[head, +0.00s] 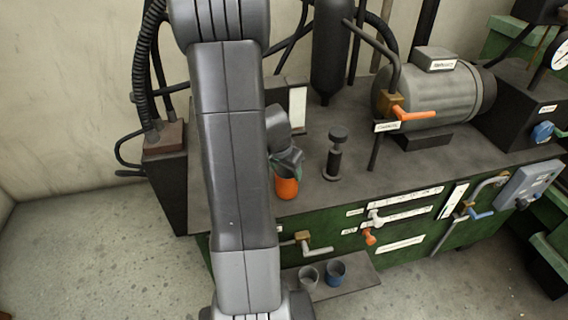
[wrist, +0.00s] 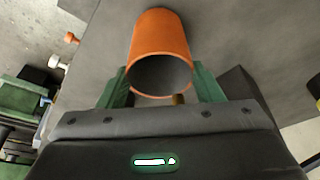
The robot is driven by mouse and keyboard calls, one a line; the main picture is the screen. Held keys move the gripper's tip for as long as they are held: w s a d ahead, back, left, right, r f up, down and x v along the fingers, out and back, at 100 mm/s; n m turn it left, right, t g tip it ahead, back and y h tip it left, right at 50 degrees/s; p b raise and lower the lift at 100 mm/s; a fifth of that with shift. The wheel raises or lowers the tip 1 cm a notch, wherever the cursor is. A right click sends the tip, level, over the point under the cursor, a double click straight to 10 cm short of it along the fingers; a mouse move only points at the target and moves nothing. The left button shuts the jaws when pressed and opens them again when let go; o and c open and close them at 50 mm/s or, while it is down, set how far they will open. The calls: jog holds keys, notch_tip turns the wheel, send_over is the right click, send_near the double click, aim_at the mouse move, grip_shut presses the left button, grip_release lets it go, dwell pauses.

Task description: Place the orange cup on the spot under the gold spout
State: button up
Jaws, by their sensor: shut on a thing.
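The orange cup (head: 287,188) is held over the dark bench top near its front edge. My gripper (head: 288,168) is shut on it. In the wrist view the orange cup (wrist: 160,38) sits between the green fingers of my gripper (wrist: 160,90), its open rim facing the camera. In the head view a gold fitting with a grey lever (head: 302,237) is on the green front, above a low shelf. A second gold fitting (head: 392,103) with an orange lever is by the motor. The spot itself is not clearly visible.
The low shelf (head: 358,277) holds a grey cup (head: 308,278) and a blue cup (head: 335,272). A dark knobbed post (head: 335,155) stands on the bench right of my gripper. Other levers jut from the green front. Floor at left is clear.

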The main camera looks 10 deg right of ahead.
jog(key=w, duration=0.2)
jog(key=shift+w+p, duration=0.35)
jog(key=shift+s+f, duration=0.1)
jog(key=shift+f, duration=0.2)
jog(key=shift+f+b, duration=0.25)
jog(key=shift+b, duration=0.05)
jog(key=o, duration=1.3)
jog(key=shift+r, duration=0.1)
jog(key=shift+r, duration=0.15)
jog(key=shift+r+p, duration=0.3)
jog(key=shift+p, duration=0.05)
jog(key=v, duration=1.1)
jog(key=shift+s+a+r, duration=0.1)
jog(key=shift+s+r, duration=0.1)
